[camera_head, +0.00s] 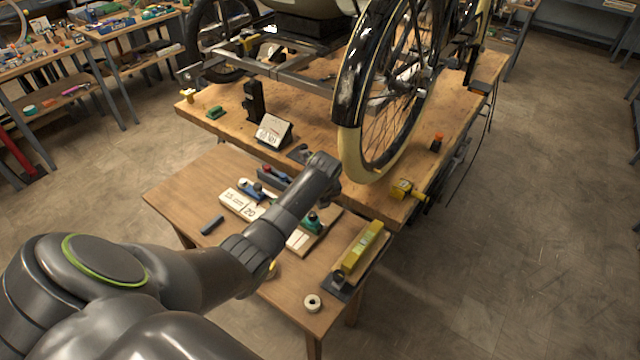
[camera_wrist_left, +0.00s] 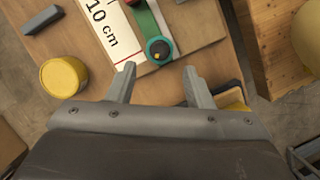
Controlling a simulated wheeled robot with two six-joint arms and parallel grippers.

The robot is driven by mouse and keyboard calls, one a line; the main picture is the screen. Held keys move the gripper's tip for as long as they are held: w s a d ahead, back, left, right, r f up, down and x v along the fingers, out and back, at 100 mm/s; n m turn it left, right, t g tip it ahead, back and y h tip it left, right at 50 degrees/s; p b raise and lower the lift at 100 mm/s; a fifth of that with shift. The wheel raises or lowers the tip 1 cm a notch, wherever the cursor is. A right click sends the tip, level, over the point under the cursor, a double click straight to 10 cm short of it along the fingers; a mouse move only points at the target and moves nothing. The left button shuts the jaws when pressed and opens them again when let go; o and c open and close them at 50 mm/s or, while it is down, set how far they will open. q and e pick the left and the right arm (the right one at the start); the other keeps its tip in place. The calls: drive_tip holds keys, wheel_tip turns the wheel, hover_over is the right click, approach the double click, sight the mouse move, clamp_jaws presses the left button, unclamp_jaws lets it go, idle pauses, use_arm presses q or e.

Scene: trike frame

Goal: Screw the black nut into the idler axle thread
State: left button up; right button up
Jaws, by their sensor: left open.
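My left arm reaches over the small wooden table in the head view; its gripper is mostly hidden there behind the wrist. In the left wrist view the left gripper (camera_wrist_left: 160,75) is open, with nothing between its fingers. Just beyond the fingertips is a round teal holder (camera_wrist_left: 150,55) with a small dark piece (camera_wrist_left: 159,47) in its centre, possibly the black nut; it carries a yellow mark. The teal holder also shows in the head view (camera_head: 313,222), beside my wrist. I cannot make out the idler axle thread. My right gripper is in neither view.
The trike wheel (camera_head: 352,150) stands at the workbench (camera_head: 225,100) behind the small table (camera_head: 180,190). A yellow bar (camera_head: 361,247) and a white ring (camera_head: 312,303) lie on the small table.

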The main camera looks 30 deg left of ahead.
use_arm(q)
drive_tip(key=b+v, duration=0.1)
drive_tip(key=v, duration=1)
drive_tip(key=shift+r, duration=0.25)
drive_tip(key=shift+d, duration=0.15)
idle(0.4)
drive_tip(key=o, duration=0.5)
drive_tip(key=shift+o, duration=0.2)
